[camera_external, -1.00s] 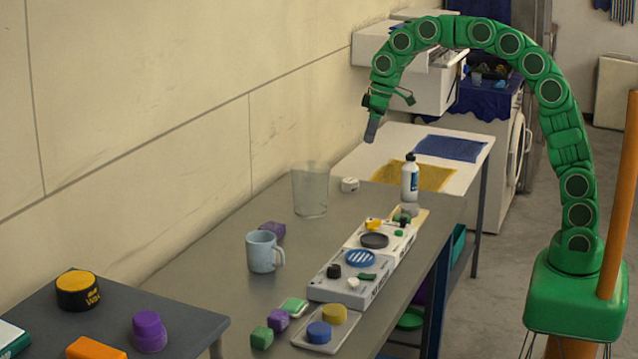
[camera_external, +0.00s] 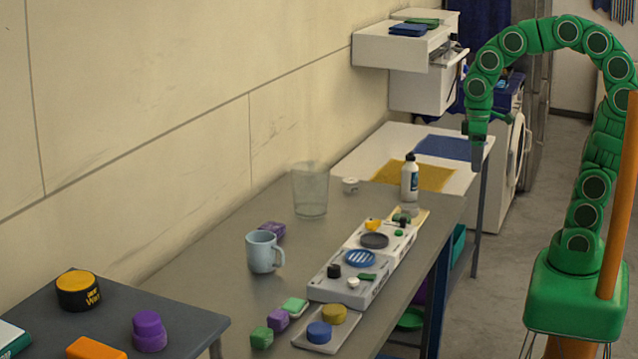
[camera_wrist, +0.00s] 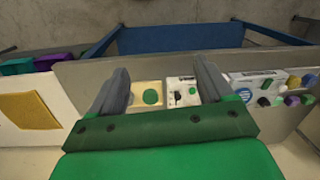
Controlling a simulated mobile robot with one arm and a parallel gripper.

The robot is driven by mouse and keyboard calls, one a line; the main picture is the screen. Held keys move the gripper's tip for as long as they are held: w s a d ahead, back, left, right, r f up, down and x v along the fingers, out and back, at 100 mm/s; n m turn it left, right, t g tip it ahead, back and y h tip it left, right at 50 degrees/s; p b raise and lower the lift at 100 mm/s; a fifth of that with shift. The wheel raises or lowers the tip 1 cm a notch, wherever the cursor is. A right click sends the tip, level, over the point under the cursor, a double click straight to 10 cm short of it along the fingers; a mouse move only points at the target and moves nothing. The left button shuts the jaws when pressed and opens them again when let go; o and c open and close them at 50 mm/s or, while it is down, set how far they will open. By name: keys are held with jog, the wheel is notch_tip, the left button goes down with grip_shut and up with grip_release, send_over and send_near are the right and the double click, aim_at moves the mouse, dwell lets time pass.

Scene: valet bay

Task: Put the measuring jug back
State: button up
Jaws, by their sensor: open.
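A clear, open-topped vessel (camera_external: 310,191), which looks like the measuring jug, stands upright on the grey bench (camera_external: 210,262) near the wall. I cannot make out a handle or markings on it. It does not show in the wrist view. My gripper (camera_external: 477,160) hangs pointing down at the far right end of the benches, well to the right of the jug and apart from it. In the wrist view my gripper's two fingers (camera_wrist: 163,82) are spread with nothing held between them.
A light-blue mug (camera_external: 262,252), a white bottle (camera_external: 410,178) and white panels with coloured pieces (camera_external: 348,278) stand on the grey bench. A white table with a yellow mat (camera_external: 412,175) and blue mat (camera_external: 450,147) adjoins it. White wall cabinets (camera_external: 400,50) hang behind.

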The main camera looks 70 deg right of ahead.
jog(key=s+f, duration=0.2)
jog(key=s, duration=0.5)
jog(key=s+d+f+m+g, duration=0.1)
jog(key=s+f, duration=0.1)
jog(key=s, duration=0.6)
jog(key=shift+d+f+m+h, duration=0.25)
jog(key=shift+m+h, duration=0.05)
jog(key=shift+h, duration=0.1)
